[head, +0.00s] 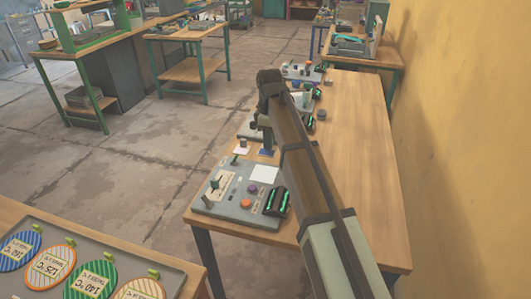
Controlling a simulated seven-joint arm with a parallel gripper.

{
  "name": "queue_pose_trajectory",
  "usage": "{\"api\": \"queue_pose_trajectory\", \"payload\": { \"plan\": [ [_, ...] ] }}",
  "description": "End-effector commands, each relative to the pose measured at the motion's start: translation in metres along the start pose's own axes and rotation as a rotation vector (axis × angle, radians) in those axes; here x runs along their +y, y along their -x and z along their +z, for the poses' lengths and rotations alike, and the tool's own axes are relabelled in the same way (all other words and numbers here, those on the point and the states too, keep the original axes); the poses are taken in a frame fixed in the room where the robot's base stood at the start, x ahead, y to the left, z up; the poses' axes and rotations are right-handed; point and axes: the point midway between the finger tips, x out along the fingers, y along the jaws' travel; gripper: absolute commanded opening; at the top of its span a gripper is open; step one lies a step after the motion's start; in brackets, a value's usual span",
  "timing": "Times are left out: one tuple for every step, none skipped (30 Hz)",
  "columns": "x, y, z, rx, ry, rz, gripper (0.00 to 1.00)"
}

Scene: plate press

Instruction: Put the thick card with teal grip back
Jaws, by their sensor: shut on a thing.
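My arm reaches away over the wooden bench, and my gripper (266,133) hangs down at its far end, beside the second panel. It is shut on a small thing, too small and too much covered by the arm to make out. A small dark bluish piece (266,152) shows just below the gripper; I cannot tell whether it is held or lies on the bench. A small pale card (241,150) is left of it, and a dark green grip-like piece (235,160) is just in front. I cannot tell which piece is the thick card with teal grip.
The near grey panel (210,208) carries a lever, a white square (264,174), purple and orange knobs and a green-lit display (276,200). More panels stand farther along the bench (365,130). Its right side is clear beside a yellow wall. A tray (150,262) of labelled discs is lower left.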

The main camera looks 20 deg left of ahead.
Motion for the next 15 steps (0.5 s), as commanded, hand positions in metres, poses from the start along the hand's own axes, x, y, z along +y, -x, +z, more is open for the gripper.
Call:
{"api": "queue_pose_trajectory", "payload": {
  "plan": [
    [0.017, -0.002, -0.004, -0.004, -0.007, -0.007, 0.0],
    [0.025, -0.004, -0.005, -0.006, -0.01, -0.011, 0.0],
    [0.034, -0.005, -0.008, -0.008, -0.013, -0.014, 0.0],
    [0.042, -0.006, -0.01, -0.009, -0.016, -0.017, 0.0],
    [0.05, -0.007, -0.012, -0.01, -0.018, -0.018, 0.0],
    [0.061, -0.008, -0.016, -0.01, -0.018, -0.019, 0.0],
    [0.069, -0.009, -0.019, -0.011, -0.019, -0.02, 0.0],
    [0.077, -0.01, -0.022, -0.01, -0.019, -0.019, 0.0],
    [0.086, -0.01, -0.027, -0.009, -0.017, -0.018, 0.0],
    [0.093, -0.011, -0.03, -0.009, -0.016, -0.017, 0.0],
    [0.099, -0.01, -0.033, -0.007, -0.013, -0.014, 0.0],
    [0.105, -0.009, -0.037, -0.005, -0.009, -0.01, 0.0],
    [0.109, -0.009, -0.039, -0.004, -0.007, -0.008, 0.0],
    [0.112, -0.009, -0.041, -0.002, -0.004, -0.005, 0.0],
    [0.115, -0.009, -0.042, 0.001, 0.0, 0.0, 0.0]
  ]
}}
